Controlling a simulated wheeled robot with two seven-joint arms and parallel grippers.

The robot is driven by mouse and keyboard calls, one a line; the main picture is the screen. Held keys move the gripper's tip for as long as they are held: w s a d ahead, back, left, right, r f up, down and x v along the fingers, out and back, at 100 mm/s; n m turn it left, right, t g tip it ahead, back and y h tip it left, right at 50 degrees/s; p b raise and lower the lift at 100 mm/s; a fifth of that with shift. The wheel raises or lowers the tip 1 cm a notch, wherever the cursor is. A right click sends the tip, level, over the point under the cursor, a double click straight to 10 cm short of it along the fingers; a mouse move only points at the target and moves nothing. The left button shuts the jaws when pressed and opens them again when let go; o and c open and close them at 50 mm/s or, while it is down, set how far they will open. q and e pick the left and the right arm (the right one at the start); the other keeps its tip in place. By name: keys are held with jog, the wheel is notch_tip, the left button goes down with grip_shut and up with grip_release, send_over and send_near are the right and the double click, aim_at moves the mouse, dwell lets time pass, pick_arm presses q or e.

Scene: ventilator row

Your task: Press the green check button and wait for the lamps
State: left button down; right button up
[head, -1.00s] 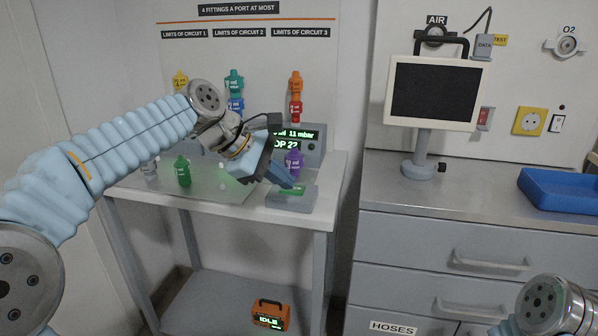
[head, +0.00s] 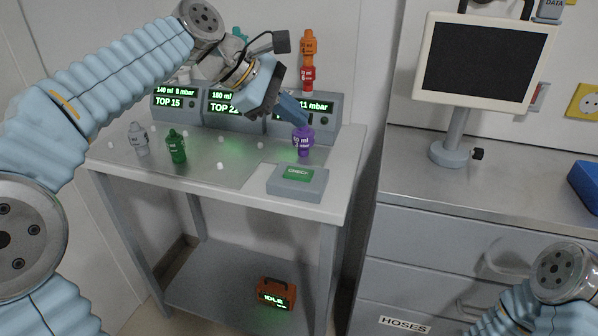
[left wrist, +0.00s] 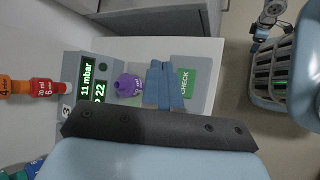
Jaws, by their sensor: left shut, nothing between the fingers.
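The green check button (head: 298,173) sits on a grey box (head: 284,188) at the table's front right corner. In the left wrist view the button (left wrist: 188,88) is beside my fingers, its near part close to them. My left gripper (head: 303,121) is shut and empty, held above and behind the button, apart from it, near the purple fitting (head: 303,139). Three grey units with lit green displays stand at the table's back: left (head: 175,100), middle (head: 219,107) and right (head: 318,107); my gripper partly covers the middle and right ones. My right gripper is out of view.
A grey fitting (head: 139,140) and a green fitting (head: 177,147) stand on the table, with several small pale domes around them. Orange and red fittings (head: 308,62) are above the right unit. An orange device (head: 275,293) reading IDLE is on the lower shelf.

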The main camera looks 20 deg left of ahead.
pick_arm(q)
jog(key=b, duration=0.6)
send_over(294, 174)
notch_tip(294, 174, down, 8)
jog(key=shift+r, duration=0.2)
jog(key=shift+f, duration=0.4)
jog(key=shift+f, duration=0.15)
dwell(1.1)
jog(key=shift+f+b, duration=0.25)
jog(key=shift+b, duration=0.05)
jog(key=shift+f, duration=0.35)
dwell(0.5)
dwell(0.3)
jog(key=shift+r+p, duration=0.8)
